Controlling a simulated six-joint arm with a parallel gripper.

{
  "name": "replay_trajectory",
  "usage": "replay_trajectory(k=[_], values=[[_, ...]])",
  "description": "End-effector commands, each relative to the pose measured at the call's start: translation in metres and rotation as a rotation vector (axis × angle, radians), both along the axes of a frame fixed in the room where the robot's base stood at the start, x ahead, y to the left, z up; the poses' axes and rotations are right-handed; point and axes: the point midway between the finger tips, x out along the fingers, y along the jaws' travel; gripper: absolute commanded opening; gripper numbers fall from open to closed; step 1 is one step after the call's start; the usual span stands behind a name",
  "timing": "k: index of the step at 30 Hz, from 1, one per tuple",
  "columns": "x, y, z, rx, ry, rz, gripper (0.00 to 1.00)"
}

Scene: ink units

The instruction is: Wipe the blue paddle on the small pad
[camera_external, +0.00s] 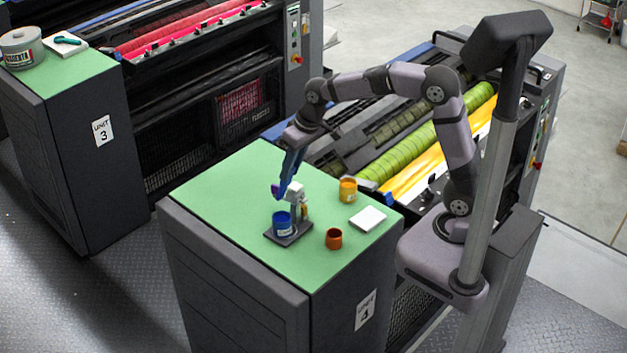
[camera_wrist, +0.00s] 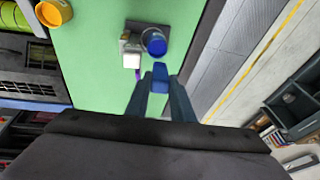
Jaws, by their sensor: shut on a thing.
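My gripper (camera_external: 284,190) reaches down over the green cabinet top, beside the stand with the blue jar. In the wrist view its two dark blue fingers (camera_wrist: 160,92) are shut on the blue paddle (camera_wrist: 160,77), which shows between the tips. In the external view the paddle is hard to tell from the fingers. The small white pad (camera_external: 368,219) lies flat on the green top, to the right of the gripper and well apart from it.
A grey stand (camera_external: 289,237) with a white head (camera_external: 294,190) holds a blue jar (camera_external: 283,224), close to my fingers. A small purple part (camera_external: 275,189) shows there. A yellow-orange jar (camera_external: 348,190) and a red-brown cup (camera_external: 334,239) flank the pad. The top's left is clear.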

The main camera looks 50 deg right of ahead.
Motion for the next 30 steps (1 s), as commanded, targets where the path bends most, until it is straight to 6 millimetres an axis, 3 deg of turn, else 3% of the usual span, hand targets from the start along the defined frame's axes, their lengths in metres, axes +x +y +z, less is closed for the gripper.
replay_trajectory(k=[13,20,30], values=[[-0.002,-0.002,-0.002,-0.003,0.005,0.010,0.00],[-0.028,-0.021,-0.019,-0.043,0.067,0.120,0.00],[-0.076,-0.113,-0.047,-0.110,0.179,0.058,0.00]])
